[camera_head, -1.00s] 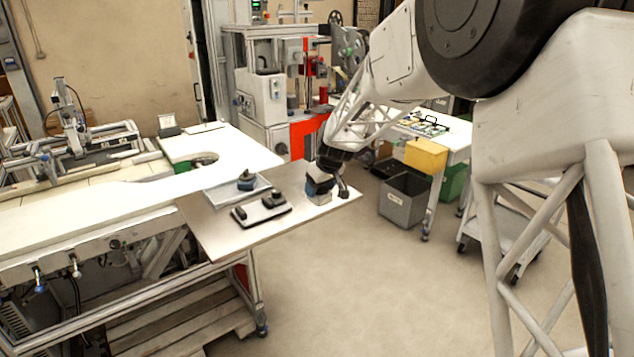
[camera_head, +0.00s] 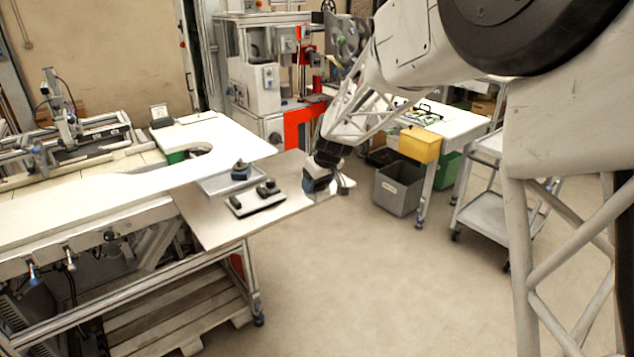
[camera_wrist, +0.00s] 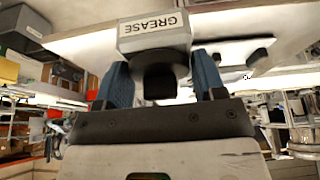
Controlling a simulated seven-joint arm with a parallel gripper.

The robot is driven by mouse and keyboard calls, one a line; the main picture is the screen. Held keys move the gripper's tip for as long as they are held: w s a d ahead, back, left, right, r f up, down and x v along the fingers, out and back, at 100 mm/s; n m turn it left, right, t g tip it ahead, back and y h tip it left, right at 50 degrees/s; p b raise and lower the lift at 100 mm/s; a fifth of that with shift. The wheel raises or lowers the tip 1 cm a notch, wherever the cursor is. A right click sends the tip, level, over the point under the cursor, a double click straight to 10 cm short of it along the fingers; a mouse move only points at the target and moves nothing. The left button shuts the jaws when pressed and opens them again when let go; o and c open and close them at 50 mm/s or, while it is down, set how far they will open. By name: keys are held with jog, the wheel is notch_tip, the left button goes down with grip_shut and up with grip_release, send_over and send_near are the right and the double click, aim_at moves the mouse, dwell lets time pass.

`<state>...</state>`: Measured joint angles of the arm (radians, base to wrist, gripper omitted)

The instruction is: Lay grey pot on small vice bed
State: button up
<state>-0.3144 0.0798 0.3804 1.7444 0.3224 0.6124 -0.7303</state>
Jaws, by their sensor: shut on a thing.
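The grey pot (camera_wrist: 155,33), a boxy body labelled GREASE with a dark round neck, is held between the blue fingers of my gripper (camera_wrist: 163,80). In the head view my gripper (camera_head: 330,187) is at the right end of the steel-topped table, and the pot is hard to make out there. It looks tilted in the wrist view. A low dark-edged bed with two dark blocks (camera_head: 255,198) lies on the table left of my gripper; it may be the small vice bed. It shows partly in the wrist view behind the right finger.
A shallow grey tray (camera_head: 215,187) with a small blue and dark item (camera_head: 240,171) sits behind the bed. The tabletop (camera_head: 225,234) is bare in front. A grey bin (camera_head: 398,190) and a yellow box (camera_head: 420,145) stand at the right.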

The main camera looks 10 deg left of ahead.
dwell(0.3)
jog(key=s+a+r, duration=0.1)
jog(key=s+a, duration=1.1)
jog(key=shift+s+a+r, duration=0.35)
jog(key=shift+a, duration=0.05)
send_near(246, 197)
jog(key=shift+w+a+f, duration=0.15)
jog(key=shift+w+a, duration=0.45)
dwell(0.5)
jog(key=shift+f, duration=1.7)
jog(key=shift+f, duration=0.15)
